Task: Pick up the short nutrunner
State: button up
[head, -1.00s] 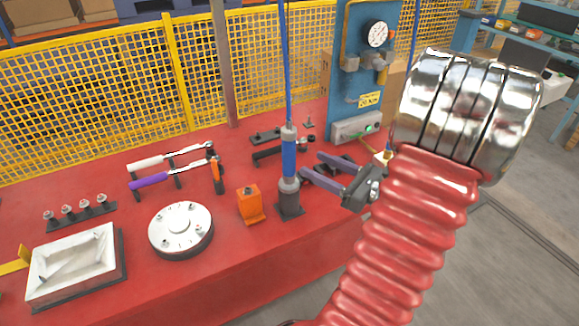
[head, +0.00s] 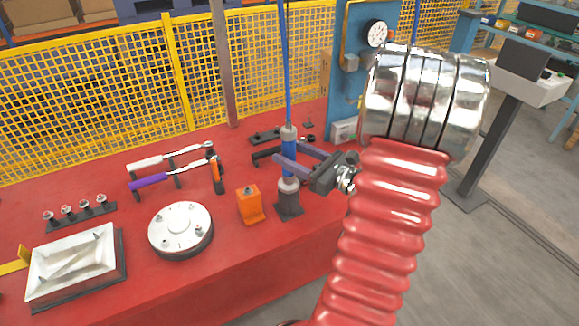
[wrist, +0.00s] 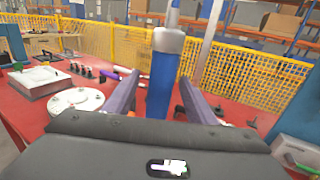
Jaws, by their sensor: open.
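The nutrunner is a blue upright cylinder with grey ends (head: 289,144), standing in a dark grey holder (head: 289,206) on the red table, with a blue hose rising from its top. It also shows large in the wrist view (wrist: 162,75). My gripper (head: 286,153) is open around its blue body, level and reaching in from the right. One purple-grey finger passes in front of the nutrunner and the other behind it.
An orange block (head: 250,203) stands just left of the holder. A round white flange (head: 181,230), a white tray (head: 72,265) and two wrenches, one with a purple handle (head: 148,181), lie further left. A blue gauge panel (head: 350,85) stands behind my arm. Yellow fencing closes the back.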

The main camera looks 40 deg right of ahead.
jog(key=w, duration=0.5)
jog(key=shift+w+a+f, duration=0.1)
jog(key=shift+a+f, duration=0.05)
jog(key=shift+a, duration=0.2)
jog(key=shift+c, duration=0.5)
grip_shut()
dwell(0.5)
dwell(0.8)
